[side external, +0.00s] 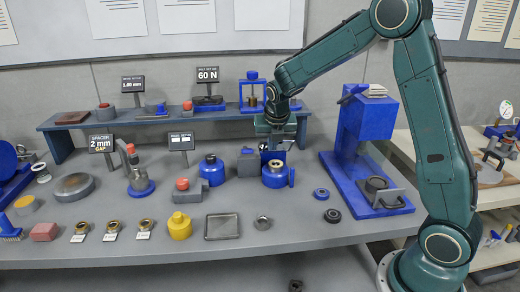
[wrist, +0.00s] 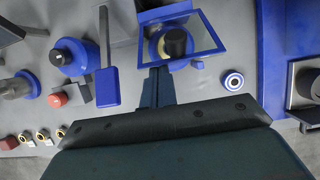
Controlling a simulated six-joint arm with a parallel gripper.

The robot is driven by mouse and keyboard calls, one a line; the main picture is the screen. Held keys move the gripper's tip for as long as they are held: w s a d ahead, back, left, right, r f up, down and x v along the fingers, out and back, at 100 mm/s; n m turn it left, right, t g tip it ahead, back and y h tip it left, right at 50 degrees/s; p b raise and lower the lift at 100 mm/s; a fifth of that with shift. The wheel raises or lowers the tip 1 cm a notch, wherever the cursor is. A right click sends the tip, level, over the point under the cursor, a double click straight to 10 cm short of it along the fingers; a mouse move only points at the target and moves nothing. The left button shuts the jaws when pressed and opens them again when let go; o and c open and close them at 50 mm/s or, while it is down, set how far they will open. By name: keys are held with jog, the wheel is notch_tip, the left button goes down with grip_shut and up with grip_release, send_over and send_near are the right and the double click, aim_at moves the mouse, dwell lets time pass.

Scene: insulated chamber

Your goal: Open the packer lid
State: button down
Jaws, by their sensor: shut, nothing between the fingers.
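A round blue unit (side external: 275,177) with a brass-coloured ring on top stands near the middle of the bench. I take it for the packer, though no label shows this. In the wrist view, a square blue frame (wrist: 218,40) with a see-through middle lies across a brass ring and black core; it may be the lid. I cannot tell whether it is hinged or how far it is open. My gripper (side external: 276,146) is just above and behind the round unit. In the wrist view, its fingers (wrist: 158,72) are together and empty, close to the frame's near edge. Contact is unclear.
A blue paddle on a grey rod (wrist: 107,87) is left of the fingers. A blue jar (side external: 210,171) stands left, a tall blue press (side external: 362,135) right. A blue ring (side external: 321,194) lies between unit and press. The raised shelf (side external: 220,115) runs behind.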

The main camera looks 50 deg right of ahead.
jog(key=shift+w+d+r, duration=0.65)
jog(key=shift+r, duration=0.2)
jog(key=shift+w+d+r, duration=0.6)
jog(key=shift+w+d, duration=0.1)
jog(key=shift+w+d+r+g+y, duration=0.35)
jog(key=shift+w+d+g+y, duration=0.25)
jog(key=shift+w+d, duration=0.1)
jog(key=shift+w+d+r+g+y, duration=0.25)
jog(key=shift+w+d+g+y, duration=0.75)
jog(key=shift+d, duration=0.05)
jog(key=shift+r, duration=0.2)
jog(key=shift+r, duration=0.6)
jog(key=shift+r, duration=0.2)
